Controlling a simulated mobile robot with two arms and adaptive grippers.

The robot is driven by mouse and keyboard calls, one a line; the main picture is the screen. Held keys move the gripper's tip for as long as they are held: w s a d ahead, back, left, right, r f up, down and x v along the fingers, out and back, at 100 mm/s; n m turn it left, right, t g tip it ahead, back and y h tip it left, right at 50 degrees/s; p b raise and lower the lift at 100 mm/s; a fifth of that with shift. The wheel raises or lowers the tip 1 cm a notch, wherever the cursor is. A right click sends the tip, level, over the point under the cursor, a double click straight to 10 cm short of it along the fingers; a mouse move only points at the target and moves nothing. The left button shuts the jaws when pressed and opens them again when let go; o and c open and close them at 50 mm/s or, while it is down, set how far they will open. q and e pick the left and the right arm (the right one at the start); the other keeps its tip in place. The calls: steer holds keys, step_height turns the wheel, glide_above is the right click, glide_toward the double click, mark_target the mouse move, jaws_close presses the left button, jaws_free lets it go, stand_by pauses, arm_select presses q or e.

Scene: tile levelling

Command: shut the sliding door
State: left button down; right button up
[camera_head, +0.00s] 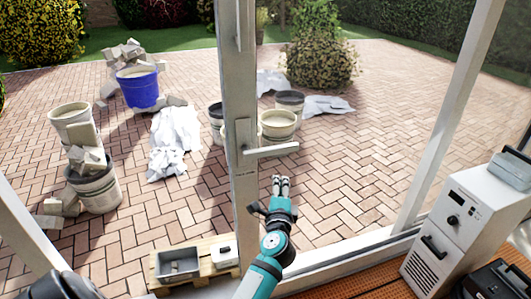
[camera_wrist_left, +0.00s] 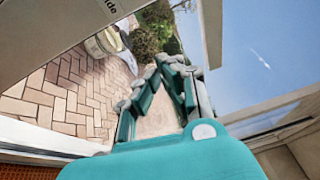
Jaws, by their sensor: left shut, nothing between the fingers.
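The sliding door shows in the head view as a pale upright stile (camera_head: 240,100) with a lever handle (camera_head: 271,150) pointing right. My left gripper (camera_head: 280,182) is shut and empty, just right of the stile and below the handle, apart from the handle. Whether it touches the stile I cannot tell. In the left wrist view my left gripper (camera_wrist_left: 172,64) has its fingers together at the tips, with paving beyond. A pale panel (camera_wrist_left: 60,25) with partly cut-off lettering fills that view's upper left. My right gripper is not in view.
Outside is brick paving with several buckets, including a blue bucket (camera_head: 138,87), and rubble. A pallet (camera_head: 205,258) with a grey tub (camera_head: 177,263) stands left of my arm. A white machine (camera_head: 465,225) stands at the right. A frame post (camera_head: 450,115) rises at the right.

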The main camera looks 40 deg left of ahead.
mark_target(265, 165)
arm_select(q)
steer(key=shift+n, duration=0.8)
steer(key=x, duration=0.5)
steer(key=p+x, duration=0.1)
steer(key=x, duration=0.4)
steer(key=shift+s+a+f, duration=0.1)
steer(key=shift+s+a, duration=0.05)
steer(key=shift+a, duration=0.2)
steer(key=shift+s+a+p, duration=0.95)
steer(key=shift+s+a, duration=0.05)
steer(key=shift+s, duration=0.1)
steer(key=shift+s+a, duration=0.25)
steer(key=shift+s, duration=0.2)
steer(key=shift+f, duration=0.1)
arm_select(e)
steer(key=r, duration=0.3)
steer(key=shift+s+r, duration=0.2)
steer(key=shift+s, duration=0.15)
